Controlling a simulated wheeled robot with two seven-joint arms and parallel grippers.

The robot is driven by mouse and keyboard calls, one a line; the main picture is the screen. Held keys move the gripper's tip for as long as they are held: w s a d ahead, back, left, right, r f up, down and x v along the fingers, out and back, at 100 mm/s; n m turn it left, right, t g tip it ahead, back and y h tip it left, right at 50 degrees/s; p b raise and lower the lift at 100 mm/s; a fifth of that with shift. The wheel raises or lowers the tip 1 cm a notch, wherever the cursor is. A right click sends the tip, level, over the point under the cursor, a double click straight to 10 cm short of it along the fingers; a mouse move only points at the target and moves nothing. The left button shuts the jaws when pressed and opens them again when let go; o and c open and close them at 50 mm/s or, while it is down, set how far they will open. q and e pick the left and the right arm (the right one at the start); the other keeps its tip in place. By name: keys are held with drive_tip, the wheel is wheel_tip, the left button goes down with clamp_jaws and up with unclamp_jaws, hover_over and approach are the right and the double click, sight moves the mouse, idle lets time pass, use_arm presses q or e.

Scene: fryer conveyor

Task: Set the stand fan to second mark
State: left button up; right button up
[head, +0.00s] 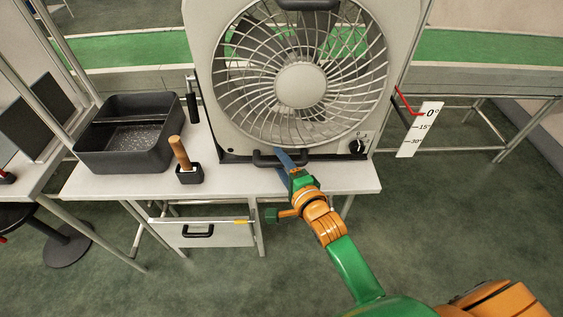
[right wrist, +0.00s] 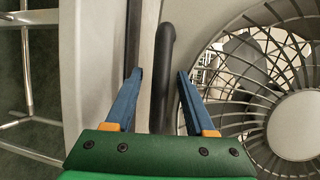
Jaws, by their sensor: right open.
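The stand fan (head: 222,105) is a big pale box with a round grille and a grey hub, standing upright on a light table. A black bar handle (head: 267,158) runs along its lower front edge. A white scale (head: 411,140) at its right reads 0°, -15° and -30°, and a red pointer (head: 408,108) is at 0°. My right gripper (head: 283,160) is at the handle, open. In the right wrist view its blue fingers (right wrist: 160,76) are apart, with the black handle (right wrist: 164,45) between them, not clamped. My left gripper is not in view.
A black dial (head: 356,147) sits at the fan's lower right. A dark basin (head: 128,140) and a wooden-handled tool in a black holder (head: 189,175) stand to the left. A drawer (head: 205,233) hangs under the table. Open floor lies at the right front.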

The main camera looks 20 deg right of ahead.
drive_tip(key=shift+c, duration=1.4)
clamp_jaws()
